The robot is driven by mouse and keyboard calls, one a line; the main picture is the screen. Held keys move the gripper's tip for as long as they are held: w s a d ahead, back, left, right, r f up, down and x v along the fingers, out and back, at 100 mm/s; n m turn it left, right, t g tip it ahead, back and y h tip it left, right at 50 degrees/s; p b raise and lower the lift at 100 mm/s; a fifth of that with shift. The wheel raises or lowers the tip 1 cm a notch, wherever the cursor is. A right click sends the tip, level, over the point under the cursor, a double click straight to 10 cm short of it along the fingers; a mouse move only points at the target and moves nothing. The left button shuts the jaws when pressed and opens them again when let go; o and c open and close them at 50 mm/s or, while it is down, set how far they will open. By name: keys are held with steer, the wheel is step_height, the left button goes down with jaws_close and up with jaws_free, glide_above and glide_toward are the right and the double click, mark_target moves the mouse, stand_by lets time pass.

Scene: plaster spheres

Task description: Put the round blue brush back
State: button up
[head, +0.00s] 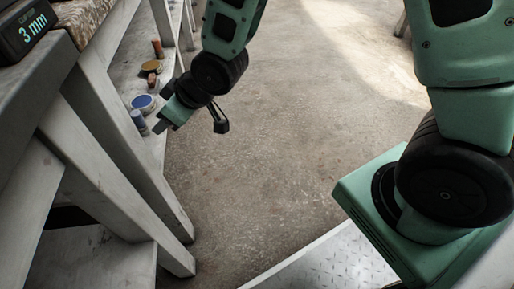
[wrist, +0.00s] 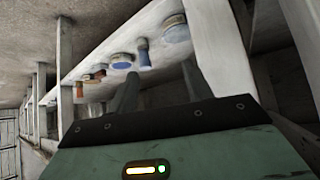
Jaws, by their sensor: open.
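A round blue-topped thing with a pale rim, which looks like the round blue brush (head: 143,102), rests on a low shelf (head: 120,72) at the left in the head view. In the wrist view it (wrist: 122,61) shows just beyond the left finger. A blue upright cylinder (head: 138,119) stands beside it. My gripper (wrist: 158,86) is open, with nothing visible between its fingers. In the head view my green hand is close to the right of the shelf edge, and its fingertips are hard to make out.
A second round thing with a bluish top (wrist: 175,28) stands further right in the wrist view. Brown pieces (head: 158,47) and a round yellowish one (head: 151,66) stand further along the shelf. Slanted pale bench legs (head: 118,150) flank the shelf. Bare floor (head: 290,120) lies to the right.

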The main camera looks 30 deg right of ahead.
steer(key=s+d+r+g+h, duration=0.2)
steer(key=s+d, duration=0.1)
steer(key=s, duration=0.5)
steer(key=s+d+r+g+h, duration=0.1)
steer(key=s+d+r+g, duration=0.1)
steer(key=s, duration=0.5)
steer(key=s+d+r+m+g+h, duration=0.1)
steer(key=s+d+r+g+h, duration=0.1)
steer(key=s, duration=0.6)
steer(key=shift+s+d+r+h, duration=0.35)
steer(key=shift+d+r, duration=0.5)
steer(key=shift+d, duration=0.15)
step_height(320, 180, up, 36)
steer(key=p, duration=3.5)
steer(key=shift+p, duration=0.4)
